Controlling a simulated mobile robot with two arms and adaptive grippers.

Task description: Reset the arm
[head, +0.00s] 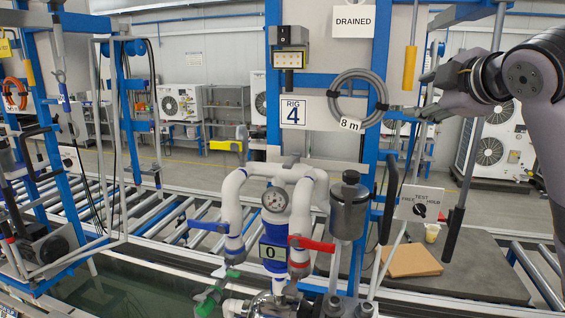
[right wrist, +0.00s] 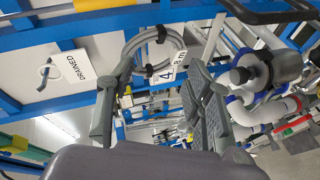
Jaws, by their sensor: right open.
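My right arm comes in from the right in the head view, raised at the height of the coiled hose. Its right gripper (head: 418,94) points left, with its fingers apart and nothing seen between them. In the right wrist view the two grey fingers of the right gripper (right wrist: 155,100) stand wide apart, with background showing between them. The grey coiled hose (head: 357,97), tagged 8 m, hangs on the blue rig frame left of the gripper. I cannot tell the gap in depth between them. My left gripper is not in view.
The rig's white pipes (head: 235,200), gauge (head: 275,199), red lever (head: 311,244) and grey canister (head: 349,208) stand below. A DRAINED sign (head: 354,20) hangs above. A yellow-handled hanging tool (head: 410,68) is close to the gripper. A brown board (head: 412,261) lies on the dark bench.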

